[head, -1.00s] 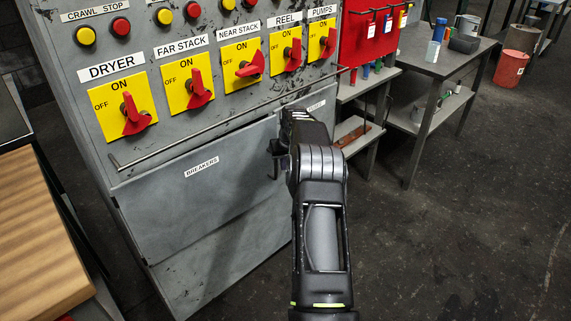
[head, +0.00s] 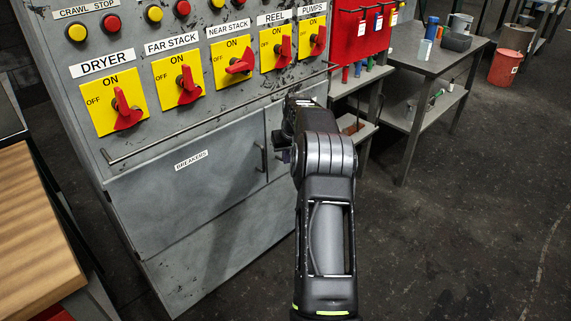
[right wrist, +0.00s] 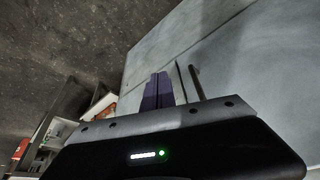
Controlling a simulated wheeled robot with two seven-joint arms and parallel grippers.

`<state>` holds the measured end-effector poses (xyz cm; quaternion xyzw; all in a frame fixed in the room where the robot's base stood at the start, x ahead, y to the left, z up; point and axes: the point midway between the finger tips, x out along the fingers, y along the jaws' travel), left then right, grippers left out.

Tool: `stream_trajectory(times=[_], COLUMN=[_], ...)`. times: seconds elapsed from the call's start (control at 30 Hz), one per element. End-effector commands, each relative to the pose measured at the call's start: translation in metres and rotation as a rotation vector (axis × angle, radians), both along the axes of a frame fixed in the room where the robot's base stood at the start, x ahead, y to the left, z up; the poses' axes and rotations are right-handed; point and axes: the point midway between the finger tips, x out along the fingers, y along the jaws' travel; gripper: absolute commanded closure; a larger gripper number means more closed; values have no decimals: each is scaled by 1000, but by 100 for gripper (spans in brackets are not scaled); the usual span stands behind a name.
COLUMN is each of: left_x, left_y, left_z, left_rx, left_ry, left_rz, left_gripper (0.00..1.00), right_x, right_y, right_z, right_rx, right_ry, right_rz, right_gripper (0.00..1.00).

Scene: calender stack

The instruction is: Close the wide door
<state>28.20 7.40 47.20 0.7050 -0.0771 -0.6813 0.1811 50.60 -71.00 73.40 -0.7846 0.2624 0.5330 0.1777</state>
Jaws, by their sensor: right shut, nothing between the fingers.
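The wide door (head: 190,195) is the grey panel labelled BREAKERS on the front of the cabinet. It looks flush with the cabinet face, with a thin seam along its right edge. Its upright bar handle (head: 262,157) is near that edge and also shows in the right wrist view (right wrist: 197,82). My right gripper (head: 281,152) is just right of the handle, in front of the narrow panel beside the wide door. Its shut, empty fingers show in the right wrist view (right wrist: 157,92); whether they touch the panel cannot be told. My left gripper is not in view.
A horizontal rail (head: 215,118) runs across the cabinet above the door, under yellow plates with red switches (head: 122,108). A wooden-topped table (head: 35,225) stands at the left. A grey workbench (head: 440,60) is at the right. The floor at the lower right is clear.

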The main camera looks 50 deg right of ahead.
Motion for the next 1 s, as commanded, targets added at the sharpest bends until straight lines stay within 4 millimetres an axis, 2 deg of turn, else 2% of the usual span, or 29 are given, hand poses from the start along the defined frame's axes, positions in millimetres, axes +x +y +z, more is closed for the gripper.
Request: stream_trajectory(times=[0.03, 0.1, 0.3, 1.0], left_x=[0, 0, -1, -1], left_y=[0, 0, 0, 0], left_z=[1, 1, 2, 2], left_rx=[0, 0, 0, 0], left_ry=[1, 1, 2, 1], left_rz=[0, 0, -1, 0], left_gripper=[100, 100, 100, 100], right_x=[-5, -10, -19, -20], right_y=[-1, 0, 2, 2], right_z=[13, 25, 46, 49], right_rx=[-3, -4, -2, -1], right_ry=[-2, -2, 0, 1], right_rz=[-3, -2, -2, -3], right_gripper=[100, 100, 100, 100])
